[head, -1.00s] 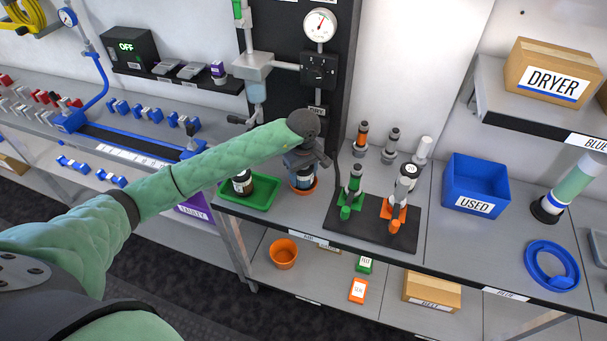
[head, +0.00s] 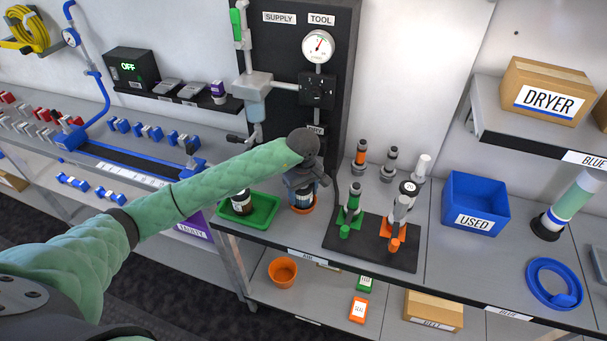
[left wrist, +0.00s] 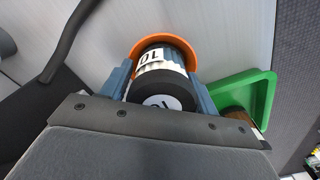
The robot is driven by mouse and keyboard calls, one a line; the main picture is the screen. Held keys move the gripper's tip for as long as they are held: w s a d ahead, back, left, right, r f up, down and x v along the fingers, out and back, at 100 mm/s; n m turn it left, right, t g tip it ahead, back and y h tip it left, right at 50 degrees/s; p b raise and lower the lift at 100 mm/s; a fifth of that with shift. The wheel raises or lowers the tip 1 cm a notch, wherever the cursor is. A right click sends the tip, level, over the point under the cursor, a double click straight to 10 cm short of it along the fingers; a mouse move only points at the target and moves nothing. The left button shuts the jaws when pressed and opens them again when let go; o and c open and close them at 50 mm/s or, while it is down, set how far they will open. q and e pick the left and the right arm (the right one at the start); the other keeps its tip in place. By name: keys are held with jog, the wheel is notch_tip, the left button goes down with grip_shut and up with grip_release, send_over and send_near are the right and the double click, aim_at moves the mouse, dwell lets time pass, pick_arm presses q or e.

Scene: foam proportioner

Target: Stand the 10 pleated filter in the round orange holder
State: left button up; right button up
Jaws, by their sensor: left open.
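The 10 filter (head: 303,199) stands in the round orange holder (head: 303,211) on the bench, below my left gripper (head: 301,188). In the left wrist view the filter (left wrist: 166,82) has a dark end cap and a white band marked 10. It looks upright, with the orange holder's rim (left wrist: 190,50) around its far end. My left gripper (left wrist: 162,90) is open, with one blue finger on each side of the filter. I cannot tell whether the fingers touch it. My right gripper is not in view.
A green tray (head: 264,221) with a dark-capped filter (head: 241,202) is just left of the holder. A black stand (head: 372,251) with green and orange nozzles is to the right. A blue USED bin (head: 475,193) is farther right. A black hose hangs close beside the gripper.

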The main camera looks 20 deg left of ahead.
pick_arm(q)
jog(key=shift+s+f+p, duration=0.3)
jog(key=shift+p, duration=0.25)
jog(key=shift+s+a+r, duration=0.1)
jog(key=shift+a+r, duration=0.05)
jog(key=shift+r, duration=0.05)
jog(key=shift+a+r, duration=0.1)
jog(key=shift+r, duration=0.4)
jog(key=shift+w+r+b, duration=0.15)
jog(key=shift+r+b, duration=0.2)
jog(key=shift+r, duration=0.2)
jog(key=shift+w+r+b, duration=0.15)
jog(key=shift+r+b, duration=0.2)
jog(key=shift+r, duration=0.5)
notch_tip(320, 180, up, 8)
jog(key=b, duration=0.4)
jog(key=shift+f, duration=0.1)
jog(key=shift+r, duration=0.55)
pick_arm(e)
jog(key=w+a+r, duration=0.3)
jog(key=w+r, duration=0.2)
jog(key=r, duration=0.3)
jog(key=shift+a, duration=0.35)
pick_arm(q)
jog(key=shift+f, duration=0.1)
